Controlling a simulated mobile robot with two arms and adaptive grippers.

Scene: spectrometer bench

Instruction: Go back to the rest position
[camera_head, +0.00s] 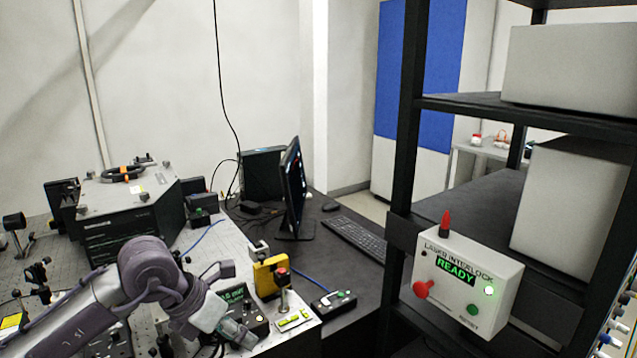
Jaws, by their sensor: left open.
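My left arm comes in from the lower left over the optical bench. Its gripper (238,334) points down and to the right, close to a small black box with a green display (232,294). The gripper is open, and I see nothing held in it. Its fingertips are small and partly lost against the dark items behind them. My right gripper is not in view.
A yellow device (266,277) and a black switch box (334,302) are right of the gripper. A monitor (292,185) and keyboard (355,238) stand on the dark desk behind. The laser interlock box (455,295), reading READY, hangs on the black rack (402,150).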

